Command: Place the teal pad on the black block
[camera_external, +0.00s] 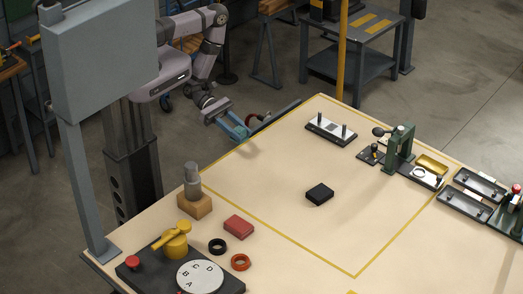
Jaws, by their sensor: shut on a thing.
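The black block (319,195) lies on the open middle of the cream table, inside the yellow outline. My gripper (230,123) is above the table's far left edge, well to the left of and beyond the block. It is shut on a blue-teal piece (236,131), which appears to be the teal pad. The piece is small and partly hidden at the jaws, so its exact shape and tilt are hard to tell. The pad and the block are far apart.
A red block (239,226), black ring (217,246) and orange ring (241,262) lie at the front left. The table around the black block is clear.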

